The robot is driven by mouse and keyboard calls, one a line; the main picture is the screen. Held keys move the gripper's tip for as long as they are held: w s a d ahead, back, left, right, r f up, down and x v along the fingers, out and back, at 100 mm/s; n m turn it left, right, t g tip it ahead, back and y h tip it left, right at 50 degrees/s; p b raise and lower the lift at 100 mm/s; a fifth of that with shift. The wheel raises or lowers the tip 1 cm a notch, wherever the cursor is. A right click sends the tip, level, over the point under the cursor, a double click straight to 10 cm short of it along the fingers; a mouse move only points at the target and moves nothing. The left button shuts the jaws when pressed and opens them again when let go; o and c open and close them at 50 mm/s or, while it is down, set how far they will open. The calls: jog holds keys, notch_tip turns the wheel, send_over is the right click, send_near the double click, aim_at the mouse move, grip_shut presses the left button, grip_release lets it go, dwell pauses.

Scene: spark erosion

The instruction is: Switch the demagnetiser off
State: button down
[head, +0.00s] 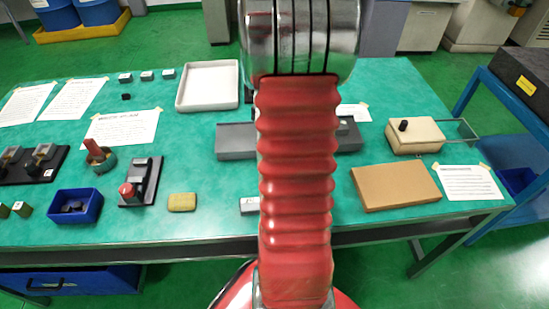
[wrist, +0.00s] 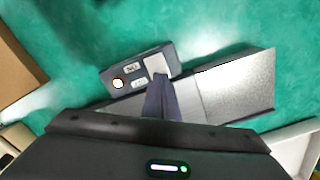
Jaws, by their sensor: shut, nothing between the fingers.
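The demagnetiser shows in the head view as a long grey body (head: 237,141), its middle hidden behind my arm. In the wrist view its bright metal plate (wrist: 235,85) lies to the right, with a dark control box (wrist: 108,76) along its far side. The box carries two small white labels, a round pale-yellow lamp (wrist: 118,83) that looks bright, and a light grey switch piece (wrist: 156,64). My gripper (wrist: 159,84) is shut and empty, its fingertips at the near edge of the switch piece. I cannot tell whether they touch it. My gripper is hidden in the head view.
A cardboard-brown box (head: 395,187) and a beige box with a black knob (head: 415,135) stand to the right. A white tray (head: 208,87) lies at the back left. A blue bin (head: 75,206) and a red-buttoned fixture (head: 140,183) are on the left.

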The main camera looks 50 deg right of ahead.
jog(key=shift+f, duration=0.55)
dwell(0.5)
notch_tip(320, 180, up, 7)
dwell(1.2)
dwell(0.7)
jog(key=shift+a+f+n, duration=0.1)
jog(key=shift+f+n, duration=0.05)
jog(key=shift+n, duration=0.35)
jog(key=shift+s+a+f+n, duration=0.1)
jog(key=shift+s+a+n, duration=0.25)
jog(key=shift+a, duration=0.25)
jog(key=shift+s+a+f+n, duration=0.1)
jog(key=shift+s+a+n, duration=0.2)
jog(key=shift+a, duration=0.3)
jog(key=a+r+n+t, duration=0.2)
jog(key=a+r+n, duration=0.2)
jog(key=a, duration=0.7)
jog(key=a+r+n+t, duration=0.1)
jog(key=a+r+n, duration=0.4)
jog(key=a, duration=0.7)
jog(key=a+r+n+t, duration=0.2)
jog(key=a+r+n, duration=0.2)
jog(key=a, duration=0.7)
jog(key=shift+s+a+r+t, duration=0.15)
jog(key=shift+s+r+t, duration=0.2)
jog(key=shift+r, duration=0.5)
